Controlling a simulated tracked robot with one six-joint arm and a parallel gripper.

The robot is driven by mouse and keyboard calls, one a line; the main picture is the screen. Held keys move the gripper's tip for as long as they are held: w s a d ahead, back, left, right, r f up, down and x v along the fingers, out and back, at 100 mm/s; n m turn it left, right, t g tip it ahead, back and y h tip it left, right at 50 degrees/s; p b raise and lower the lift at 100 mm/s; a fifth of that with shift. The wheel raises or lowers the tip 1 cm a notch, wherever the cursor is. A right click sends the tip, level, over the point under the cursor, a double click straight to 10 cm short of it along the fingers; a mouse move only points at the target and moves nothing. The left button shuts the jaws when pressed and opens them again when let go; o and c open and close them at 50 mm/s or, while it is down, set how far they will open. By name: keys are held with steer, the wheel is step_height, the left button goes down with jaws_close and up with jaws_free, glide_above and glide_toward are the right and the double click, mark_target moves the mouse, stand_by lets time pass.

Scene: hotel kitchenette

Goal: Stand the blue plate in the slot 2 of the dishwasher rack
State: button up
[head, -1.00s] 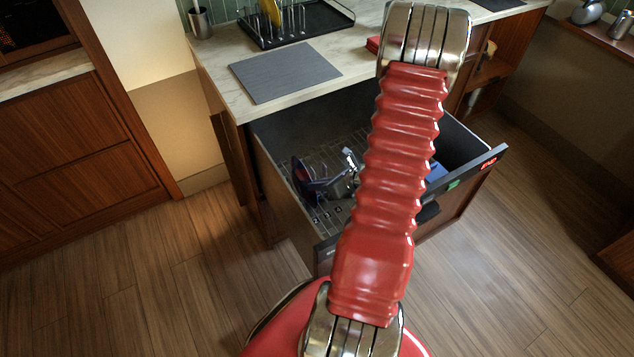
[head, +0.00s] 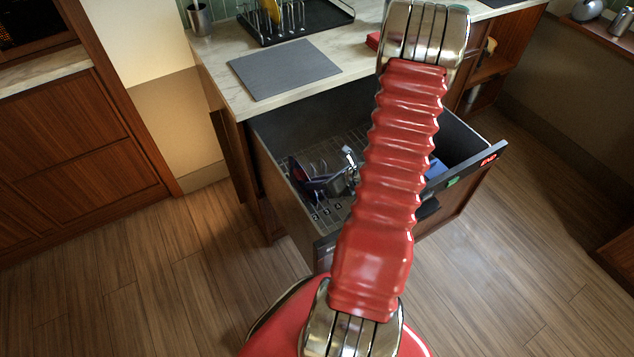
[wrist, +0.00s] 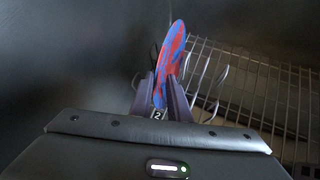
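The blue plate, with red patches (wrist: 173,50), stands nearly edge-on in the wrist view, its top leaning slightly right. My gripper (wrist: 163,88) has a finger close against each side of it. The number 2 label (wrist: 158,115) shows just below the plate's near end. Whether the plate's lower edge sits in the slot is hidden. In the head view the plate (head: 296,171) is low inside the open dishwasher drawer, over the left part of the wire rack (head: 330,150). My gripper (head: 325,183) is beside it there, partly behind my arm.
The drawer's dark walls (head: 285,195) surround the rack closely. Slot numbers run along the rack's near side. A blue item (head: 437,168) lies at the drawer's right. The counter above holds a grey mat (head: 284,70) and a black drying rack (head: 300,22) with a yellow plate (head: 270,10).

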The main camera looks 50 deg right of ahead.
steer(key=shift+o, duration=1)
steer(key=v, duration=1.4)
steer(key=shift+f, duration=0.1)
stand_by(0.3)
